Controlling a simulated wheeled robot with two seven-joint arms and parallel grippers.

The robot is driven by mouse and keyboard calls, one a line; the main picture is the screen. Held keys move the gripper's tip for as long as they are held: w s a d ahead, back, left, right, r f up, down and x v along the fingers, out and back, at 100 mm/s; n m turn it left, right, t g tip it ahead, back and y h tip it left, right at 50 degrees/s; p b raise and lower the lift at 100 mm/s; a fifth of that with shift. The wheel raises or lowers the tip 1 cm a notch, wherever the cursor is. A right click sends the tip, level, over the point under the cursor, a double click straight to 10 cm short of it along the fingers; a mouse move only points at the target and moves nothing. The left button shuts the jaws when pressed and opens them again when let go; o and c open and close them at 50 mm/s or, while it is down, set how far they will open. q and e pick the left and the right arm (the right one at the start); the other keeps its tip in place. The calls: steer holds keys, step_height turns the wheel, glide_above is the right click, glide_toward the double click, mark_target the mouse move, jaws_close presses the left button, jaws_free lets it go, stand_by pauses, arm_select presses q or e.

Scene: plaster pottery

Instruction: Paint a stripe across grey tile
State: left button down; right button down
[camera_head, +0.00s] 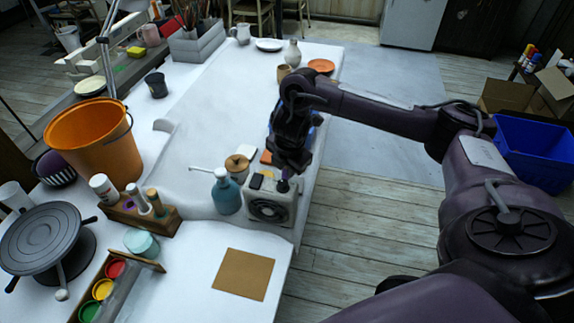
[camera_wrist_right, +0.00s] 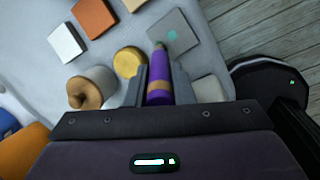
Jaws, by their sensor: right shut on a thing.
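My right gripper (camera_wrist_right: 160,85) is shut on a purple brush (camera_wrist_right: 159,90) with a gold band. The brush tip points at the near edge of the grey tile (camera_wrist_right: 174,32), but whether it touches cannot be told. A small teal mark shows on the tile. In the head view the right gripper (camera_head: 290,166) is low over the right side of the white table, above the boxy fan unit, and the grey tile is not clearly visible there. My left gripper is not in view.
An orange tile (camera_wrist_right: 94,17) and a white tile (camera_wrist_right: 67,43) lie beside the grey one. A yellow round piece (camera_wrist_right: 129,62) and a knobbed jar (camera_wrist_right: 92,88) are close to the gripper. A teal bottle (camera_head: 226,192) stands left of the fan unit (camera_head: 268,208).

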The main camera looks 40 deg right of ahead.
steer(key=shift+s+d+p, duration=0.3)
steer(key=shift+s+d, duration=1.4)
steer(key=shift+r, duration=0.15)
steer(key=p+v, duration=0.2)
steer(key=w+p+v, duration=0.1)
steer(key=p+v, duration=0.1)
steer(key=shift+d+r+p, duration=0.15)
steer(key=shift+r+p, duration=0.05)
steer(key=shift+p, duration=0.15)
steer(key=shift+s+f, duration=0.1)
